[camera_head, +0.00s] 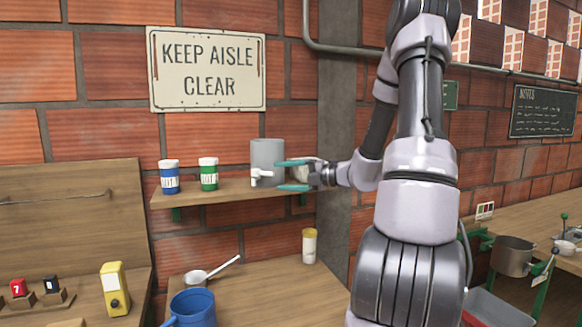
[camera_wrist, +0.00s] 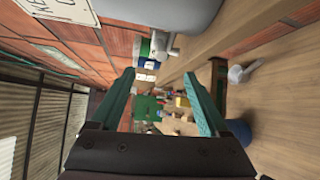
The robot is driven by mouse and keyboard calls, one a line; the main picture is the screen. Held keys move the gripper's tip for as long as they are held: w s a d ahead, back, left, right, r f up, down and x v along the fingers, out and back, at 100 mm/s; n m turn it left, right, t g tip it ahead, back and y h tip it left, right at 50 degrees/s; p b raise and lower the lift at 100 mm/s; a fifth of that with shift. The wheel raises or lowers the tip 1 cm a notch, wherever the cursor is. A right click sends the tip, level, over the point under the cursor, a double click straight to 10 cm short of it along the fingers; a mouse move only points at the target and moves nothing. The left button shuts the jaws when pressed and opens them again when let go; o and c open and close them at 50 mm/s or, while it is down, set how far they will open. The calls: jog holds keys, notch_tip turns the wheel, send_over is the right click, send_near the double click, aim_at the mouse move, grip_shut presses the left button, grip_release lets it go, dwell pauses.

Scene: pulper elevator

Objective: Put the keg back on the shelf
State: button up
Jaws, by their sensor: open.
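The keg (camera_head: 267,155) is a grey cylinder with a white tap on its front. It stands upright on the wall shelf (camera_head: 223,191), at the right end. In the wrist view the keg (camera_wrist: 180,12) shows only in part at the top edge, with its tap (camera_wrist: 163,48) below it. My gripper (camera_head: 279,175) is open, with its teal fingers one above the other in front of the keg's right side, near the tap. In the wrist view nothing is held between the fingertips (camera_wrist: 158,75). I cannot tell whether a finger touches the keg.
A blue-labelled cup (camera_head: 169,177) and a green-labelled cup (camera_head: 208,174) stand left of the keg on the shelf. On the counter below are a yellow-lidded jar (camera_head: 309,246), a white ladle (camera_head: 197,278), a blue mug (camera_head: 193,308) and a yellow box (camera_head: 115,289). A grey pillar (camera_head: 337,110) stands right of the shelf.

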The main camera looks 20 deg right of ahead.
jog(key=s+a+r+n+g+h, duration=0.2)
jog(key=s+a+n+g, duration=0.25)
jog(key=s+n, duration=0.5)
jog(key=s+a+r+n+g+h, duration=0.1)
jog(key=s+a+n+g+h, duration=0.35)
jog(key=n, duration=0.75)
jog(key=s+d+r+n+t+h, duration=0.4)
jog(key=s+r+n, duration=0.4)
jog(key=n, duration=0.9)
jog(key=shift+s+d+t, duration=0.45)
jog(key=shift+s+t, duration=0.25)
jog(key=shift+s, duration=0.7)
